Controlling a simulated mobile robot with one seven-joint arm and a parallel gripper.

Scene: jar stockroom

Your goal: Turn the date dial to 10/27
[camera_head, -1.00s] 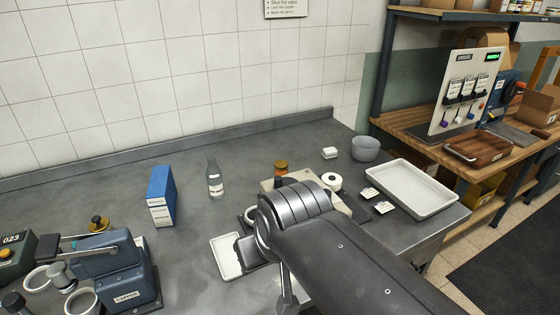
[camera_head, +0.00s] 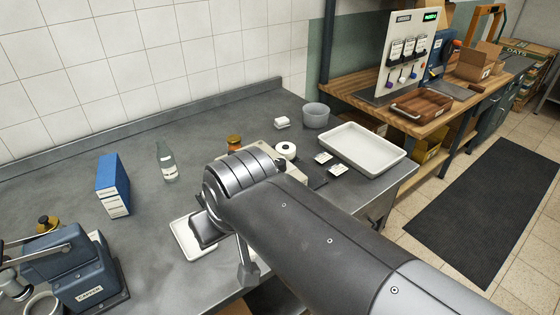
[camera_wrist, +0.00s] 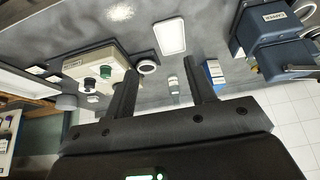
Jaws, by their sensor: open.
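A beige device stands on the grey counter, partly hidden behind my arm in the head view. In the wrist view this beige device (camera_wrist: 83,63) shows a dark green round part (camera_wrist: 105,72) and a dark round part (camera_wrist: 90,85). I cannot tell which part is the date dial, and no date can be read. My gripper (camera_wrist: 160,88) is open and empty, its two fingers apart. In the wrist view the beige device is left of the fingers.
A white tray (camera_head: 361,146) and grey bowl (camera_head: 316,114) are at the right. A blue machine (camera_head: 75,270) is at front left.

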